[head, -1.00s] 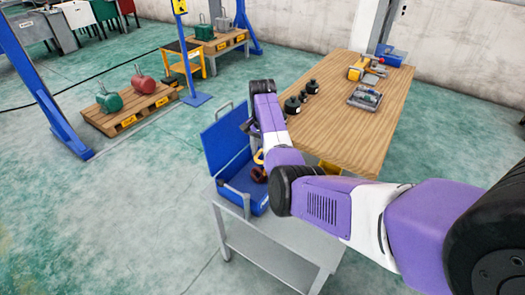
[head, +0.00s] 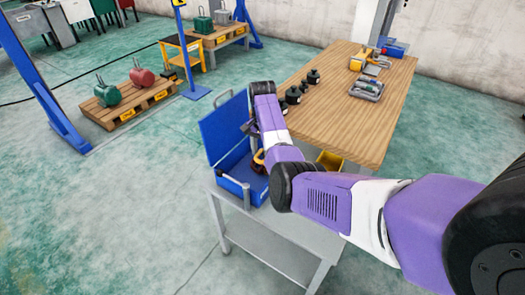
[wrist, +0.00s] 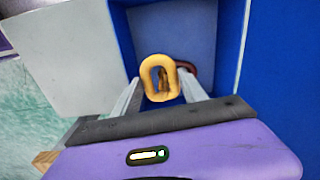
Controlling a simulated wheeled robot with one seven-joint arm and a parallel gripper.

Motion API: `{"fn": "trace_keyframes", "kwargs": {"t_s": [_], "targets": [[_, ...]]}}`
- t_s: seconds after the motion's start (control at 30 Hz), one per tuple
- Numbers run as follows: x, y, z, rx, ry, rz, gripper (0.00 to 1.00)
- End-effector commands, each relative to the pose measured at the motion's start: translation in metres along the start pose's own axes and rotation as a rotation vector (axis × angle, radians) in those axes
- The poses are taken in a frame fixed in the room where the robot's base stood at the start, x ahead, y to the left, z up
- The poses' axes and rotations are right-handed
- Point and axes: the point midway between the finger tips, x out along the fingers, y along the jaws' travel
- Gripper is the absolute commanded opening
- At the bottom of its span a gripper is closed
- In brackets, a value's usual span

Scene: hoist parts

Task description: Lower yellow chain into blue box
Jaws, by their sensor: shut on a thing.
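The blue box (head: 233,188) stands open on a grey cart, its lid raised at the back left. My gripper (wrist: 160,92) is over the box opening, pointing down into it. It is shut on the yellow chain (wrist: 160,70), whose top link shows between the two fingers in the wrist view. In the head view a small part of the chain (head: 259,157) shows beside my arm. The chain's lower part is mostly hidden behind its top link. A dark red thing (wrist: 187,67) lies behind the chain inside the box. My arm hides much of the box's right side.
The grey cart (head: 262,247) stands against a wooden table (head: 355,115). Black weights (head: 293,95), a tool tray (head: 367,88) and a yellow bin (head: 329,160) are at the table. A pallet (head: 130,110) with green and red weights stands left.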

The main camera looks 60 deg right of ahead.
Motion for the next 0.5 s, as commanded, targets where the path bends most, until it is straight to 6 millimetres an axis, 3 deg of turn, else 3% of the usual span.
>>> {"fn": "trace_keyframes", "kwargs": {"t_s": [0.5], "targets": [[0.029,0.000,0.000,0.000,0.000,0.000,0.00]]}}
